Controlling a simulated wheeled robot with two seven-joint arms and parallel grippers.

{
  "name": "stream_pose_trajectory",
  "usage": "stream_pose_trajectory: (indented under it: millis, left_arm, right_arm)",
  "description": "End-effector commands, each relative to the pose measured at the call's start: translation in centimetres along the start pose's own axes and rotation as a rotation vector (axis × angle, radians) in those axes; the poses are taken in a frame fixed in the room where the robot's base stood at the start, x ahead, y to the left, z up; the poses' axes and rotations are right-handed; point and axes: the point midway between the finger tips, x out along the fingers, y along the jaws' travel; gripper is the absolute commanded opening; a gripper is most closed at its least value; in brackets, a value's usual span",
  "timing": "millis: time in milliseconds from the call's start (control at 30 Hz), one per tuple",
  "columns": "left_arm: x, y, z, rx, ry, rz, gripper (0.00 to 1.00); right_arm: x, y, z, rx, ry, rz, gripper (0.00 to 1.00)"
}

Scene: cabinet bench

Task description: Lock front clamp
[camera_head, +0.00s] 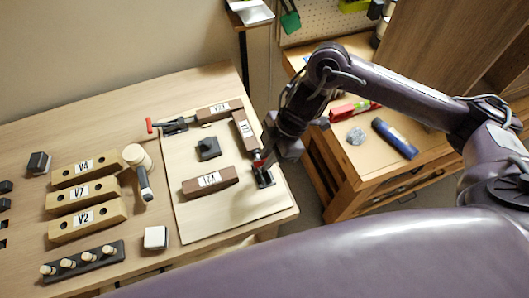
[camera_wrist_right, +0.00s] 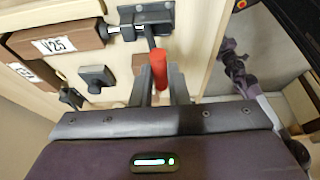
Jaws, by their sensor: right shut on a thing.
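The front clamp (camera_head: 264,178) is a dark metal toggle clamp at the right front edge of the pale board (camera_head: 240,200). It also shows in the wrist view (camera_wrist_right: 150,14), with its metal plunger (camera_wrist_right: 118,32) pointing left at the end of a brown block labelled V25 (camera_wrist_right: 62,42). The plunger tip appears to be at or very close to the block. My right gripper (camera_head: 262,160) is over the clamp, shut on its red handle (camera_wrist_right: 158,70), which stands between the fingers. The fingers hide part of the handle in the head view. My left gripper is not in view.
Other brown blocks (camera_head: 210,181) lie on the board around a small dark knob piece (camera_head: 208,148). A second red-handled clamp (camera_head: 176,125) is at the back. A mallet (camera_head: 140,165) and blocks V4, V7, V2 (camera_head: 88,219) stand left. A wooden cabinet (camera_head: 375,165) is right.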

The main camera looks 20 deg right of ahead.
Motion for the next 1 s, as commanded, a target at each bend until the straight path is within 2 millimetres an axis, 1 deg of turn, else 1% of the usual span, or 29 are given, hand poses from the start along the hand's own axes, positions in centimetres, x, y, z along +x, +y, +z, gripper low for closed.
stream_pose_trajectory:
  millis: [200,500,800,1000]
  left_arm:
    - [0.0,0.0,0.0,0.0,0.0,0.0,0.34]
    - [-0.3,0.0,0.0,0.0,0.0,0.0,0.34]
    - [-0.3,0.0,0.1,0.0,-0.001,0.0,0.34]
    - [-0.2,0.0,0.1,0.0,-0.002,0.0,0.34]
  right_arm:
    - [0.0,-0.1,0.1,0.0,-0.001,-0.002,0.07]
    - [0.5,-1.2,0.2,0.0,-0.001,-0.003,0.08]
    - [0.6,-1.3,0.3,0.0,-0.001,-0.003,0.08]
    - [1.1,-2.1,0.5,0.0,-0.002,-0.005,0.1]
